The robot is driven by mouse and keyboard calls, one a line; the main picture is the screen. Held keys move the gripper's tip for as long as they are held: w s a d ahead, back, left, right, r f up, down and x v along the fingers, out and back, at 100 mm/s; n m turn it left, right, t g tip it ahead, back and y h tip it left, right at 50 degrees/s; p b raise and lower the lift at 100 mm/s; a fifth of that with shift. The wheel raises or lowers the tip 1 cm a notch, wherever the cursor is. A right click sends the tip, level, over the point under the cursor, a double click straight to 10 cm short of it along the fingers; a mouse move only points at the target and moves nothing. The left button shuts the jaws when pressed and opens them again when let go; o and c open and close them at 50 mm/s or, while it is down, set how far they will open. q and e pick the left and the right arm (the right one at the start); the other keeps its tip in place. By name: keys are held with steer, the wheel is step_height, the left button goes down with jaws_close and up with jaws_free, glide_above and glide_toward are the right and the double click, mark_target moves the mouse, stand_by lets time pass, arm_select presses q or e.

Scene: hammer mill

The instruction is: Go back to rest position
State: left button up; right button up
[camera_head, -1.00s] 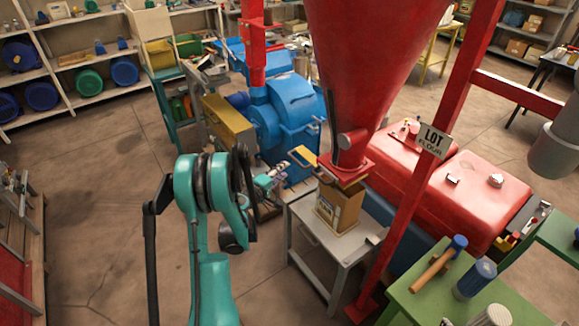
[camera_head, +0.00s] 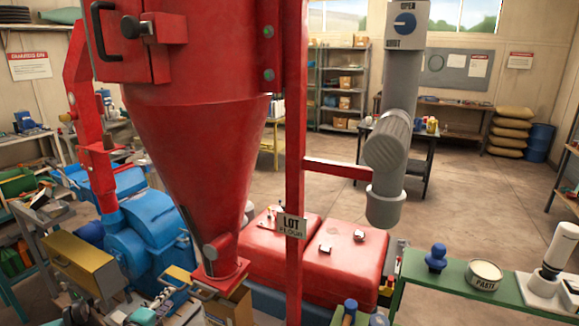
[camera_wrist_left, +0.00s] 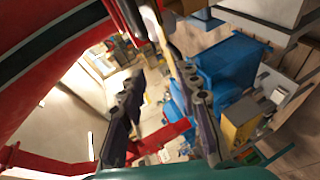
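My left gripper (camera_head: 166,296) shows small at the bottom left of the head view, just below the yellow handle (camera_head: 179,277) at the foot of the red hopper (camera_head: 190,140). In the left wrist view its two dark fingers (camera_wrist_left: 162,78) stand apart, so it is open. A thin tan strip (camera_wrist_left: 168,50) shows near the fingertips; I cannot tell what it is or whether it touches them. Most of my left arm is below the head view. My right gripper is in neither view.
A red post (camera_head: 295,170) with a lot sign (camera_head: 292,226) stands beside the hopper. The blue mill (camera_head: 150,235) is at the left, a red tank (camera_head: 330,255) behind the post. A green bench (camera_head: 450,292) is at the lower right. Floor (camera_head: 470,190) is open beyond.

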arm_select(q)
steer(key=s+d+r+m+g+h, duration=0.1)
steer(key=s+d+r+m+g, duration=0.2)
steer(key=d, duration=0.6)
steer(key=s+d+r+m+g+h, duration=0.1)
steer(key=s+d+r+m, duration=0.4)
steer(key=d, duration=0.3)
steer(key=s+d+f+m+g+y, duration=0.1)
steer(key=s+d+m, duration=0.1)
steer(key=s, duration=0.7)
steer(key=s+d+m+g+y, duration=0.2)
steer(key=s+d+m, duration=0.1)
steer(key=s, duration=0.7)
steer(key=shift+s+d+f+m+g, duration=0.3)
steer(key=shift+d+f+m, duration=0.1)
steer(key=shift+m, duration=0.5)
